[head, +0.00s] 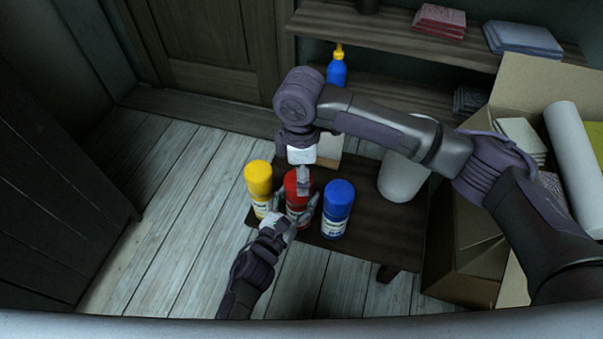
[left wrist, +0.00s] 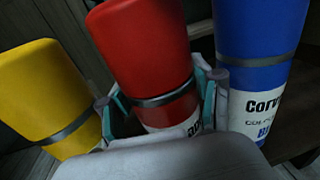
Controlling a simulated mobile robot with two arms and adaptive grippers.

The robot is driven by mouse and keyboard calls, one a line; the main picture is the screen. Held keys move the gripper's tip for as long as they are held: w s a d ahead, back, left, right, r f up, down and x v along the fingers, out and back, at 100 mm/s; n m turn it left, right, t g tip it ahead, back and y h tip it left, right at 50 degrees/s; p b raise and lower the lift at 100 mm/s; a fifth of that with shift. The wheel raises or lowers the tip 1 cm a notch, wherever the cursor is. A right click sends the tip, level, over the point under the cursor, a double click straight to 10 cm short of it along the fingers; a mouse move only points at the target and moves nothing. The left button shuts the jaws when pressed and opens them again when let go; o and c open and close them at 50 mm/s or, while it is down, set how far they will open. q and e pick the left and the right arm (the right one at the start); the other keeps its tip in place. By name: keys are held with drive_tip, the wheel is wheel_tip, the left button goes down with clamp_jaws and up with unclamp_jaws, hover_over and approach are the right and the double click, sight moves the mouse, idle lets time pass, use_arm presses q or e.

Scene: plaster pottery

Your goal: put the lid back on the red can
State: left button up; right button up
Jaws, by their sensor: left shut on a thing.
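The red can (head: 297,188) stands on the dark bench between a yellow can (head: 258,180) and a blue can (head: 338,200). My left gripper (head: 294,214) is shut on the red can's lower body. The red top shows above the band, but I cannot tell whether the lid is seated or held.
A white rounded vessel (head: 400,180) stands on the bench to the right. A cardboard box (head: 470,230) with a white roll (head: 573,160) is at far right. A blue bottle (head: 337,72) with a yellow nozzle stands behind. The plank floor (head: 170,220) at left is clear.

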drive_tip(key=c, duration=1)
drive_tip(key=shift+c, duration=0.2)
use_arm(q)
drive_tip(key=shift+r, duration=0.1)
use_arm(e)
drive_tip(key=shift+s+f, duration=0.1)
drive_tip(key=shift+f, duration=0.15)
drive_tip(key=shift+r, duration=2.15)
use_arm(q)
drive_tip(key=o, duration=1.8)
drive_tip(key=shift+c, duration=0.2)
